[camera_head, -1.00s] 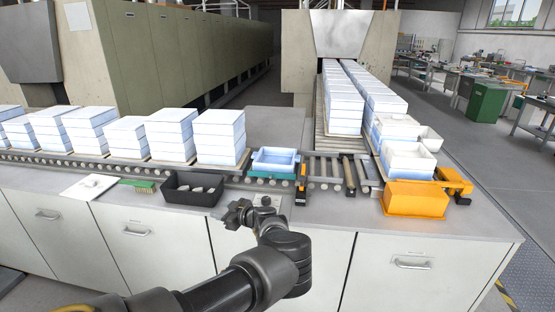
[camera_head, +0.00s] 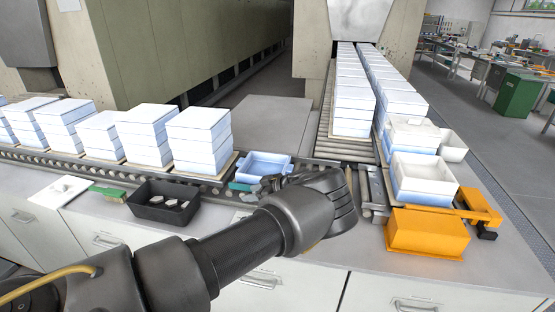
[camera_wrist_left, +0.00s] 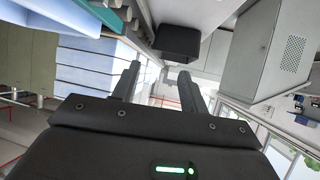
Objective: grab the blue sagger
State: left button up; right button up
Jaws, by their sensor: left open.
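The blue sagger (camera_head: 268,163) is a small open pale-blue box at the end of the roller line, right of the white stacks. My forearm and wrist hide part of its near side. My left gripper (camera_head: 252,190) is low in front of it, partly hidden by my own wrist, and holds nothing. In the left wrist view the two fingers of the gripper (camera_wrist_left: 158,84) are apart with empty space between them. A pale-blue surface beside a teal edge fills the upper left corner there, cut off by the frame. My right gripper is not in view.
A black bin (camera_head: 163,204) with light pieces stands left of my gripper. White and blue sagger stacks (camera_head: 199,139) line the rollers. An orange box (camera_head: 427,232) stands at right. More stacks (camera_head: 352,98) run toward the furnace mouth. The counter between the black bin and orange box is largely covered by my arm.

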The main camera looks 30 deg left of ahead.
aim_at(257, 165)
jog(key=i, duration=1.1)
